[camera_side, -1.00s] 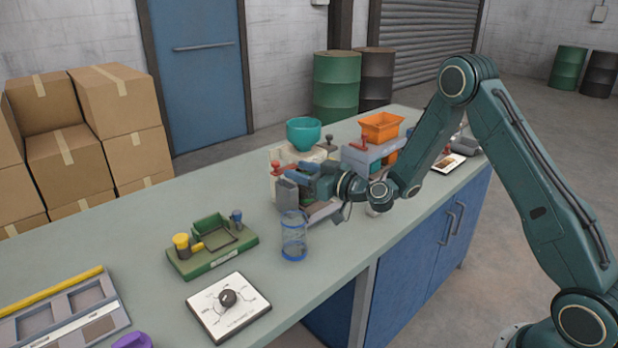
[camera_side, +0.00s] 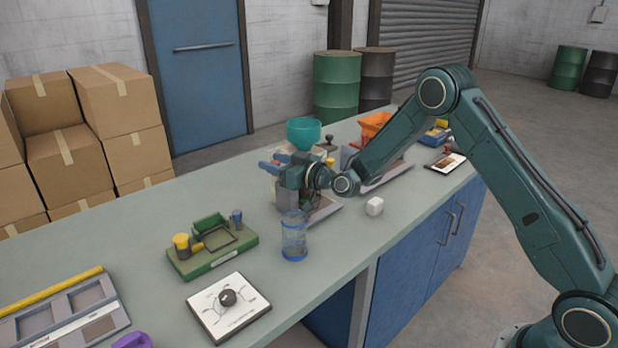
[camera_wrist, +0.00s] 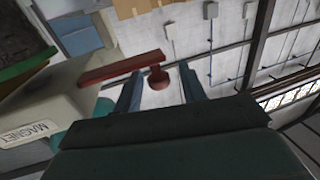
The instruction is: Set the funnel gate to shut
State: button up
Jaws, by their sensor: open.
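The teal funnel (camera_side: 303,132) sits on top of a cream machine body, mostly hidden behind my gripper (camera_side: 275,163) in the side view. In the wrist view a red lever (camera_wrist: 118,68) with a round red knob (camera_wrist: 158,80) reaches out from beside the cream housing (camera_wrist: 60,92). My gripper's open fingers (camera_wrist: 160,88) appear on either side of the knob, with gaps visible; I cannot tell how deep the knob sits between them. The lever is hidden in the side view, and its gate position cannot be read.
An orange hopper (camera_side: 374,125) stands behind my arm. A blue clear jar (camera_side: 294,238), a green fixture (camera_side: 212,247) and a white dial plate (camera_side: 228,306) stand nearer the front. A white block (camera_side: 374,206) lies right of my gripper. The bench front between them is partly clear.

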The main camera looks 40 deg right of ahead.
grip_shut()
jog(key=shift+d, duration=1.6)
grip_release()
jog(key=shift+d, duration=0.1)
jog(key=shift+w, duration=0.1)
